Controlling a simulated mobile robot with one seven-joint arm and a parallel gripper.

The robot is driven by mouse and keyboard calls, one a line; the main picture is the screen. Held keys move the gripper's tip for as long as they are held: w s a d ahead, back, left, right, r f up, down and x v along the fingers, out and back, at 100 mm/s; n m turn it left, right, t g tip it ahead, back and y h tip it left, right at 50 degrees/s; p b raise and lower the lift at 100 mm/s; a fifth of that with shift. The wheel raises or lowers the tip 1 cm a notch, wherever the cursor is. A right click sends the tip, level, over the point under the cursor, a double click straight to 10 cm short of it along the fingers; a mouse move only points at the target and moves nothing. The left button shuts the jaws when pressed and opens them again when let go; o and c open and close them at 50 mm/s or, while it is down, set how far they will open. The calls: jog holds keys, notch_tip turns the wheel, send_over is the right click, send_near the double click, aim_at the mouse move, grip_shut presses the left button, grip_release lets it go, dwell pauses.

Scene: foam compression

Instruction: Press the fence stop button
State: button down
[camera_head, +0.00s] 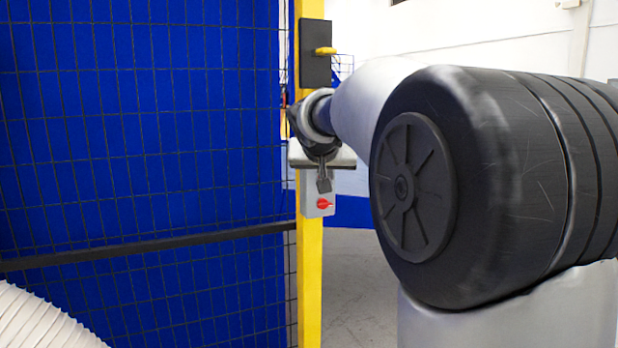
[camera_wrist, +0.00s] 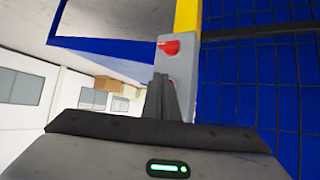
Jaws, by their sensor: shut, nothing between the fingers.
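A grey control box (camera_head: 312,208) is mounted on a yellow post. A red knob (camera_head: 324,204) shows on its lower part, just below my gripper (camera_head: 323,184). In the wrist view the box (camera_wrist: 177,69) carries the same red knob (camera_wrist: 169,48) near its far end.
The yellow post (camera_head: 310,270) stands at the end of a black mesh fence (camera_head: 140,130) with blue behind it. A black latch box (camera_head: 316,50) with a yellow handle sits higher on the post. Open floor (camera_head: 355,280) lies right of the post.

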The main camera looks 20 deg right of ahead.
jog(key=shift+w, duration=0.45)
jog(key=shift+s, duration=0.1)
dwell(0.5)
jog(key=shift+s+b, duration=0.3)
jog(key=shift+b, duration=0.05)
jog(key=s+b, duration=0.2)
jog(key=s, duration=0.4)
jog(key=shift+b, duration=0.3)
dwell(0.5)
